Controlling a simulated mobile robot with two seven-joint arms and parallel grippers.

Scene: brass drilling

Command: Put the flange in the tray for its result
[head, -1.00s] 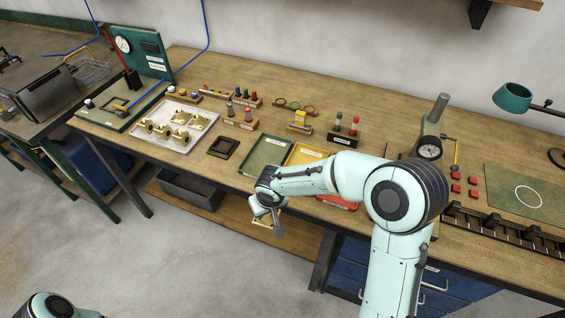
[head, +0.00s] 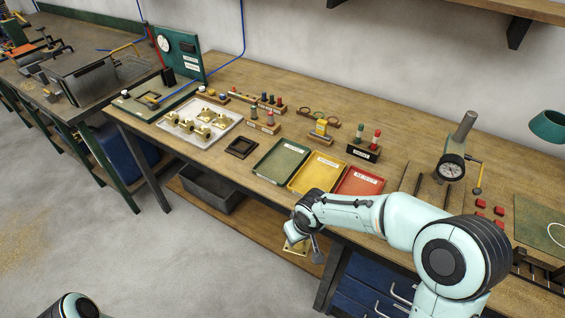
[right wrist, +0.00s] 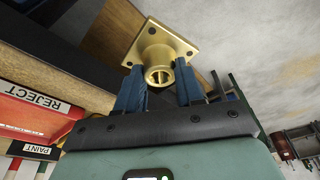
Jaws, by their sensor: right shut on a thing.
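My right gripper (head: 303,238) is shut on a brass flange (head: 296,249), in front of the table edge and below the yellow tray. In the right wrist view the flange (right wrist: 160,52) has a square plate with corner holes and a round hub between the blue fingers (right wrist: 158,88). On the table front are a green tray (head: 272,172), a yellow tray (head: 309,180) and a red tray (head: 358,186) side by side. The red one reads REJECT in the right wrist view (right wrist: 25,112). All three look empty. My left gripper is out of view.
A pale tray (head: 232,118) with several brass flanges stands left, next to a small dark square frame (head: 241,147). Labelled racks of plugs stand behind the trays, including a dark block with green and red pegs (head: 363,153). A dial gauge stand (head: 451,167) is at the right.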

